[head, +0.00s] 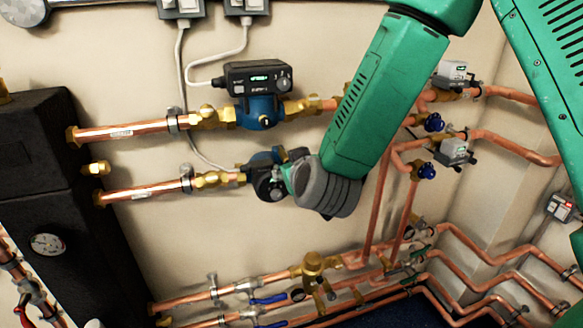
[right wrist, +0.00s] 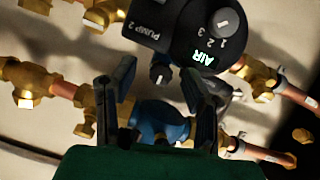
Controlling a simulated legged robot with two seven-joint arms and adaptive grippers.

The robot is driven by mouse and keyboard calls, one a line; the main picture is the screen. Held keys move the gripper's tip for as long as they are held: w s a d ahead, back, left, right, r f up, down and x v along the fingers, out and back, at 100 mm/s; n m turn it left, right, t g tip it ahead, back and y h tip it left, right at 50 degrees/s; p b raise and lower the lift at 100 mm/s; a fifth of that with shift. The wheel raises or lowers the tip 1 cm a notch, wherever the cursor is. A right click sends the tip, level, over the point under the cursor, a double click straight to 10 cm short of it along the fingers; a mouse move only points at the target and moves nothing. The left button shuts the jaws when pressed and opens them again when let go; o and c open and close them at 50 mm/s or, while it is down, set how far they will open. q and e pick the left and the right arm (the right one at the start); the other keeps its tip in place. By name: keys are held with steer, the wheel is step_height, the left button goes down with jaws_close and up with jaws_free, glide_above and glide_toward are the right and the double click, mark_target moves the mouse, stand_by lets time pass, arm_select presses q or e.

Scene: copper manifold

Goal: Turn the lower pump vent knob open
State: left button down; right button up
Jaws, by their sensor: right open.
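The lower pump (head: 262,158) sits on the lower copper line in the head view, largely covered by my right wrist and gripper. In the right wrist view its black control box (right wrist: 150,32) reads "PUMP 2", with a lit "AIR" and a dial (right wrist: 224,22) marked 1, 2, 3. A small dark vent knob (right wrist: 160,76) with a pale mark stands below the box, above the blue pump body (right wrist: 160,118). My right gripper (right wrist: 157,70) is open, one finger on each side of the knob, with visible gaps. My left gripper is not in view.
The upper pump (head: 258,108) with its control box is just above my right wrist. Brass fittings (head: 214,117) and copper pipes flank both pumps. Blue-handled valves (head: 428,171) are to the right. A black cabinet (head: 45,150) stands at the left.

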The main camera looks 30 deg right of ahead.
jaws_close()
steer(key=m+t+y+b, duration=0.1)
steer(key=m+y+b, duration=0.1)
steer(key=m+b, duration=0.1)
steer(key=m+t+y+b, duration=0.1)
steer(key=m+y+b, duration=0.1)
steer(key=m, duration=0.3)
steer(key=m+t+y+b, duration=0.1)
steer(key=m+y+b, duration=0.1)
steer(key=m+b, duration=0.2)
steer(key=shift+s+d+f+m+t+y, duration=0.2)
steer(key=shift+d+f+m+t+y, duration=0.1)
steer(key=shift+d+f, duration=0.1)
stand_by(0.6)
steer(key=shift+a+f, duration=0.1)
steer(key=shift+f, duration=0.05)
stand_by(1.0)
